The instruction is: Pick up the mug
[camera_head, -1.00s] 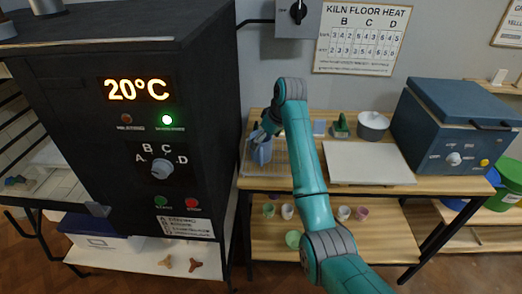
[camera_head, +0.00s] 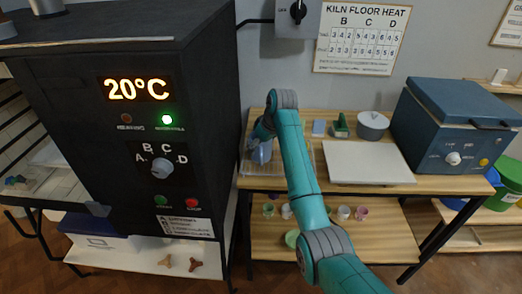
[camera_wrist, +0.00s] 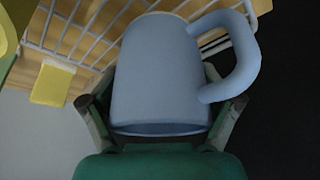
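The blue-grey mug (camera_head: 262,153) stands on the wire rack (camera_head: 250,170) at the left end of the wooden table, partly hidden by my arm. In the wrist view the mug (camera_wrist: 160,75) fills the middle, with its handle at the right. My gripper (camera_wrist: 162,80) has one finger on each side of the mug's body. The fingers are spread wide, and I see no clear squeeze on the mug. The fingertips are partly hidden beside it. In the head view my gripper (camera_head: 262,133) is at the top of the mug.
The black kiln (camera_head: 110,130) stands close at the left. Several small cups (camera_head: 343,212) stand on the lower shelf.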

